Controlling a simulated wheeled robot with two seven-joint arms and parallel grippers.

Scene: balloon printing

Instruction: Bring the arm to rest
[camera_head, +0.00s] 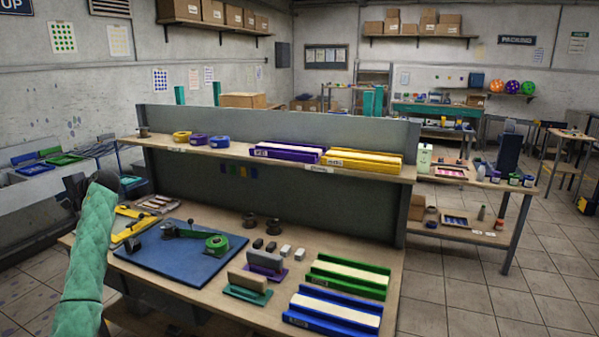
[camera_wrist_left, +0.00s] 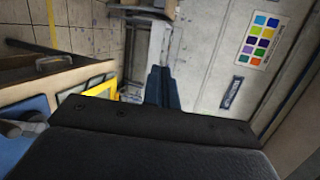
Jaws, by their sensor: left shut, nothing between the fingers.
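My left arm in its green quilted sleeve rises at the left edge of the head view, beside the workbench (camera_head: 345,250). The dark end of the arm shows beside the bench's left end, but its fingertips are hard to make out there. In the left wrist view, my left gripper (camera_wrist_left: 163,88) has its two dark fingers together with nothing between them. It points toward a grey wall and is apart from every object. My right gripper and right arm are in neither view.
A raised shelf (camera_head: 225,151) carries purple and yellow trays. Tiled floor (camera_head: 450,300) is open at the right.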

